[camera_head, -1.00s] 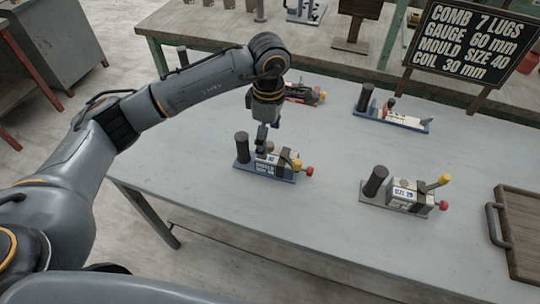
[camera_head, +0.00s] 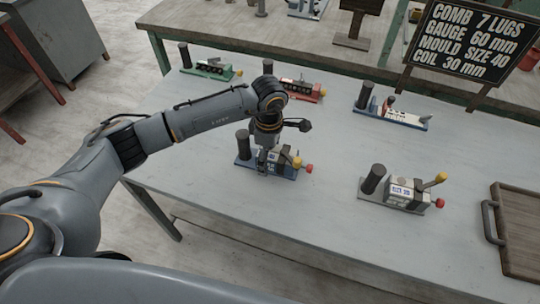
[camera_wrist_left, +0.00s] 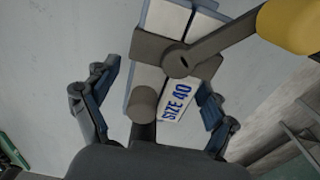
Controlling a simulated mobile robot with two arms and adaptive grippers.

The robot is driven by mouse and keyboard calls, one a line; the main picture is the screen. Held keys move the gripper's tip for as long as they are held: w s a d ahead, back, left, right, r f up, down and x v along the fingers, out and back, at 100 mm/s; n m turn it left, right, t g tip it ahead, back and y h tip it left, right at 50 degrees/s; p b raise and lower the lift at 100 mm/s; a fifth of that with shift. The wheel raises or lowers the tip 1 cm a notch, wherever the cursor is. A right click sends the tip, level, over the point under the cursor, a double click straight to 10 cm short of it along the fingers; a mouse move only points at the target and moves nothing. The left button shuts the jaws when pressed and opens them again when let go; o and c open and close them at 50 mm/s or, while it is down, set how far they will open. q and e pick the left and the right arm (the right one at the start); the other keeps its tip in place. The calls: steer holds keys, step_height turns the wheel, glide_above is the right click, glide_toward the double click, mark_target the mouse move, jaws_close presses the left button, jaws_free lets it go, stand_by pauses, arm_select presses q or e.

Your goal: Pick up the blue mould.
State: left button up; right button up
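The blue mould (camera_head: 287,171) stands on the grey table, with a blue base, a dark upright cylinder at its left end, and yellow and red knobs at its right. My left gripper (camera_head: 264,166) points down over its middle and covers part of it. In the left wrist view, the mould's white block (camera_wrist_left: 180,101) reads "SIZE 40". There my left gripper (camera_wrist_left: 155,104) is open, with a finger on either side of the block. I cannot tell whether the fingers touch it. My right gripper is not in view.
A grey-based mould (camera_head: 404,194) stands to the right, and another blue-based one (camera_head: 392,117) behind it. A red mould (camera_head: 303,90) and a green mould (camera_head: 212,69) stand at the back. A sign (camera_head: 470,48) reads "MOULD SIZE 40". A wooden tray (camera_head: 524,240) lies at the right.

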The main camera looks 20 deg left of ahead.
arm_select(q)
steer(key=shift+r, duration=0.1)
steer(key=c, duration=1.7)
